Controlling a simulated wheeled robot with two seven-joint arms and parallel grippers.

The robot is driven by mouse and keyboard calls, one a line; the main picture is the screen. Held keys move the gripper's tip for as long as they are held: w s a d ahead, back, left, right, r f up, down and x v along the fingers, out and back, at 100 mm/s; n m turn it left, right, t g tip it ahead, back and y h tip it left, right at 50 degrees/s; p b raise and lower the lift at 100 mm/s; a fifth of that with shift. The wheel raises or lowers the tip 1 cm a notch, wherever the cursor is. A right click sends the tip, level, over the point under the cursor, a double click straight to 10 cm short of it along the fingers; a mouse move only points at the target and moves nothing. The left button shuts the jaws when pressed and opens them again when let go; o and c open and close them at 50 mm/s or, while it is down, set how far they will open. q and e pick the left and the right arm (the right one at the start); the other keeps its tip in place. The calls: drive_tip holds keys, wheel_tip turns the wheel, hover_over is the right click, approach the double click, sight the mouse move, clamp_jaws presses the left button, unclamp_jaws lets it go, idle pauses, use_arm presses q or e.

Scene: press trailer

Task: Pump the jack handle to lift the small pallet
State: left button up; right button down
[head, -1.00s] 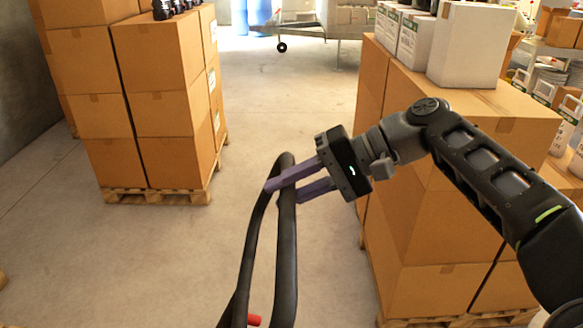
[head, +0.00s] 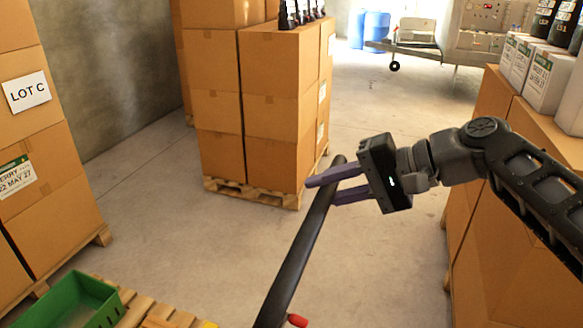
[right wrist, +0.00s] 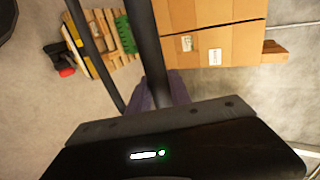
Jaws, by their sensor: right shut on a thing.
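The black tube jack handle (head: 298,258) rises from the bottom edge of the head view, tilted to the right. My right gripper (head: 324,190) has its purple fingers shut on the handle near its top end. In the right wrist view the black tube (right wrist: 148,50) runs between the purple fingers. The small wooden pallet (head: 162,318) is partly in view at the lower left, with a green crate (head: 92,300) on it. It also shows in the right wrist view (right wrist: 97,22). The jack's lower part is mostly hidden. My left gripper is out of view.
A carton stack (head: 285,95) on a pallet stands beyond the handle. Another carton stack (head: 45,180) is at the left. More cartons (head: 515,250) stand close below my right arm. Grey floor (head: 375,270) is open between them. A red knob (head: 297,320) sits by the handle's lower part.

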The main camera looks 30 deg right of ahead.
drive_tip(key=w+a+r, duration=0.1)
drive_tip(key=w+a, duration=0.3)
drive_tip(key=w, duration=0.1)
drive_tip(key=shift+w+r+p, duration=0.15)
drive_tip(key=shift+r+p, duration=0.2)
drive_tip(key=shift+p, duration=0.05)
drive_tip(key=shift+a, duration=0.15)
drive_tip(key=w+a+r+p, duration=0.2)
drive_tip(key=w+a+p, duration=0.2)
drive_tip(key=w+a, duration=0.8)
drive_tip(key=w, duration=0.3)
drive_tip(key=shift+r, duration=0.1)
